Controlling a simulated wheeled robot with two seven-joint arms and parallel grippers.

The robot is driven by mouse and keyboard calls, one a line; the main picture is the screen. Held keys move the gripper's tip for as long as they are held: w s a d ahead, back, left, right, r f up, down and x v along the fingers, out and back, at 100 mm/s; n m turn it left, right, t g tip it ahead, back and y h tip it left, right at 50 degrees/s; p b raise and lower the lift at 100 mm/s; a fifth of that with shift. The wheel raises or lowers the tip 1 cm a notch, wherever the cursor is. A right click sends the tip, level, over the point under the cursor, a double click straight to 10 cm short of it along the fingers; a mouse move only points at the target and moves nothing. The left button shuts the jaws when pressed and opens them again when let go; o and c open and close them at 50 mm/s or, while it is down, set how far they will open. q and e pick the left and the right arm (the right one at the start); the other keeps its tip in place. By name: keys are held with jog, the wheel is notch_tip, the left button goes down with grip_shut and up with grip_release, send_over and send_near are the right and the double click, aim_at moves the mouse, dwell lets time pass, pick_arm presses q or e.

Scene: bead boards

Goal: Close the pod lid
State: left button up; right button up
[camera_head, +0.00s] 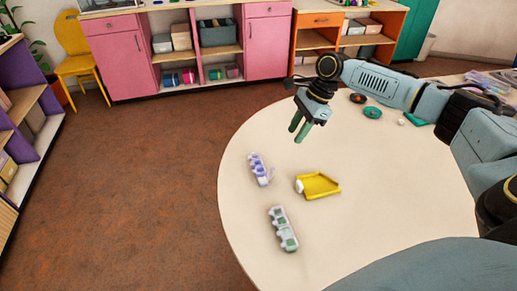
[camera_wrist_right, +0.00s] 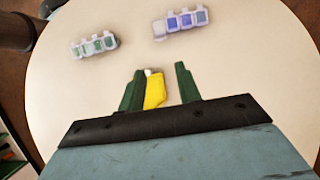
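A pod box with purple-blue compartments (camera_head: 257,166) lies near the left edge of the round table; it also shows at the top of the right wrist view (camera_wrist_right: 181,22). A pale, clear flap (camera_head: 269,178) seems to stick out at its near end. A second pod box with green compartments (camera_head: 283,229) lies nearer to me, and at upper left in the wrist view (camera_wrist_right: 95,45). Its lids look shut, but they are small. My right gripper (camera_head: 300,133) is open and empty above the table, beyond the pod boxes. My left gripper is not in view.
A yellow tray (camera_head: 320,186) with a white end lies right of the pod boxes; in the wrist view it appears between my fingers (camera_wrist_right: 155,92), below them. Teal and dark round items (camera_head: 372,112) lie at the far side. The table's middle right (camera_head: 400,190) is clear.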

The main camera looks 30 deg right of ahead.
jog(key=b, duration=0.1)
send_near(271, 173)
jog(key=b+x, duration=0.1)
jog(key=x, duration=0.3)
jog(key=shift+w+d+f+b, duration=0.15)
jog(key=shift+f+b, duration=0.1)
jog(key=shift+b, duration=0.1)
jog(key=shift+f, duration=0.4)
pick_arm(q)
jog(key=a+f, duration=0.3)
jog(key=shift+s, duration=0.4)
jog(key=shift+d, duration=0.1)
jog(key=shift+d, duration=0.2)
pick_arm(e)
grip_shut()
